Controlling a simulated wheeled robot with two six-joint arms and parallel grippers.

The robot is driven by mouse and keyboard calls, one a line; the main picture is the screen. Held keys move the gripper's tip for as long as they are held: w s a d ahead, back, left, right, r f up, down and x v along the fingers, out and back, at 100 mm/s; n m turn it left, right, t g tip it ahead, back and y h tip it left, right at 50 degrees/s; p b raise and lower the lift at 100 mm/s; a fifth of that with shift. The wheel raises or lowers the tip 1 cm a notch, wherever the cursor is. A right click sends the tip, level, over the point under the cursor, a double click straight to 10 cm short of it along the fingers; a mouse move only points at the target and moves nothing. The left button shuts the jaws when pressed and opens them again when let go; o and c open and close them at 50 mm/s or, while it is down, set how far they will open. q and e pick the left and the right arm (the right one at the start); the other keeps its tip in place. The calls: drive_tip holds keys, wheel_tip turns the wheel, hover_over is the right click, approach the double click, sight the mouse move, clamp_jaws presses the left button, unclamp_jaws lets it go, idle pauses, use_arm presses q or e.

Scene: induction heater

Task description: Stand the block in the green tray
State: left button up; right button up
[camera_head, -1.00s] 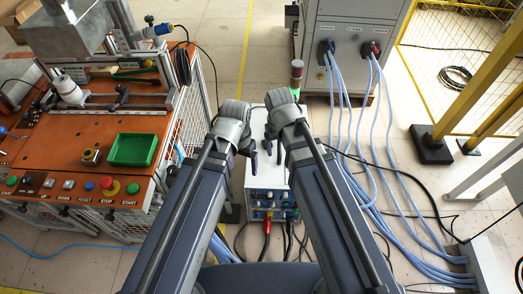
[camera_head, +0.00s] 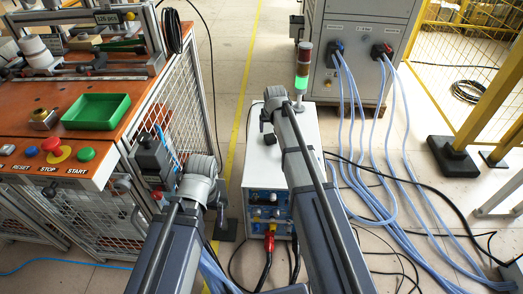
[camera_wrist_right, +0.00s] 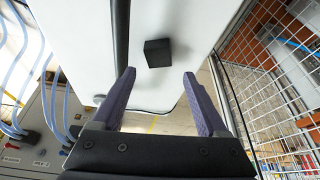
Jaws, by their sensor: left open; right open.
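A black block (camera_wrist_right: 158,52) lies on the white top of a cabinet (camera_wrist_right: 185,20) in the right wrist view. It also shows in the head view as a small dark shape (camera_head: 268,139). My right gripper (camera_wrist_right: 159,76) is open and empty. The block shows just beyond its two fingertips, roughly midway between them, apart from both. The green tray (camera_head: 96,111) is on the orange workbench at the left and looks empty. My left gripper (camera_head: 221,194) is open, low between the bench and the cabinet; its fingers are partly hidden by its wrist.
The orange workbench (camera_head: 22,94) has buttons along its front and a metal rig behind the tray. A signal light (camera_head: 302,82) stands at the cabinet's back. A dark cable or rod crosses the white top beside the block. Light-blue hoses (camera_head: 377,150) hang at the right.

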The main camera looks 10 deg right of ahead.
sight(270, 136)
drive_tip(key=shift+w+d+f, duration=0.1)
drive_tip(key=shift+w+f, duration=0.2)
drive_tip(key=shift+w, duration=0.05)
drive_tip(key=b+x, duration=0.7)
drive_tip(key=x, duration=0.1)
drive_tip(key=shift+r, duration=0.1)
drive_tip(key=shift+c, duration=0.3)
clamp_jaws()
idle(0.5)
drive_tip(key=shift+r, duration=0.1)
